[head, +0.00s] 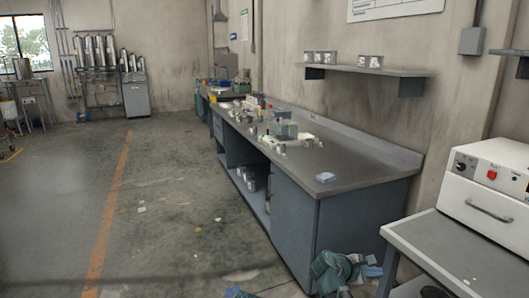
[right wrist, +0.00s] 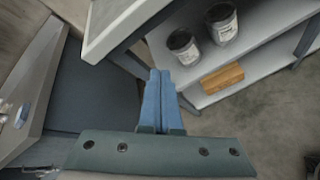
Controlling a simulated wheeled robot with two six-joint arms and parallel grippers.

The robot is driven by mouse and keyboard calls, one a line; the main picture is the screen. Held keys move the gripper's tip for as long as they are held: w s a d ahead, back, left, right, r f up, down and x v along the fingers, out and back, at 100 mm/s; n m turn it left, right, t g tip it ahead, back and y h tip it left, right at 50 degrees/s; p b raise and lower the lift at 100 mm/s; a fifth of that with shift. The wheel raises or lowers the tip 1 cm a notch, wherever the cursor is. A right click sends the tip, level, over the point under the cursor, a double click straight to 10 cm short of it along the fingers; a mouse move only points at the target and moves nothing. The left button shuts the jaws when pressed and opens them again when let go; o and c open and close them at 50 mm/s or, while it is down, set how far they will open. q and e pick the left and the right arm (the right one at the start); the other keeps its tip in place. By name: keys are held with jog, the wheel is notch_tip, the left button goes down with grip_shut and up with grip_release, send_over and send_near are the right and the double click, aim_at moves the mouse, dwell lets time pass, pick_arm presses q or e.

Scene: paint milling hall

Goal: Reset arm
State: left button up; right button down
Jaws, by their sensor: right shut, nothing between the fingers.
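My right gripper (head: 373,271) shows low in the head view, in front of the near end of the long grey bench (head: 365,178). In the right wrist view its two blue fingers (right wrist: 160,76) lie together, shut with nothing between them. The fingers point toward a gap between the bench side and a pale-topped stand. A small blue part (head: 236,293) at the bottom edge of the head view may belong to my left gripper; its fingers cannot be made out.
A white box with a red button (head: 491,174) stands on a table (head: 440,246) at the right. Two cans (right wrist: 183,46) (right wrist: 222,22) and an orange-brown block (right wrist: 222,78) sit on shelves under it. A pale blue item (head: 326,177) lies on the bench. Open floor (head: 165,190) is at left.

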jog(key=s+a+f+m+g+y, duration=0.2)
jog(key=s+a+f+m+y, duration=0.15)
jog(key=s+a, duration=0.4)
jog(key=s+a+f+m+g+y, duration=0.1)
jog(key=s+a+f+m+y, duration=0.3)
jog(key=a, duration=0.6)
jog(key=s+a+f+m+g+y, duration=0.2)
jog(key=s+a+f+m+y, duration=0.15)
jog(key=s+a, duration=0.5)
notch_tip(320, 180, up, 13)
jog(key=a+p, duration=0.1)
jog(key=p, duration=1.2)
jog(key=shift+a+f+h, duration=0.15)
jog(key=shift+a+h, duration=0.15)
jog(key=shift+d, duration=0.15)
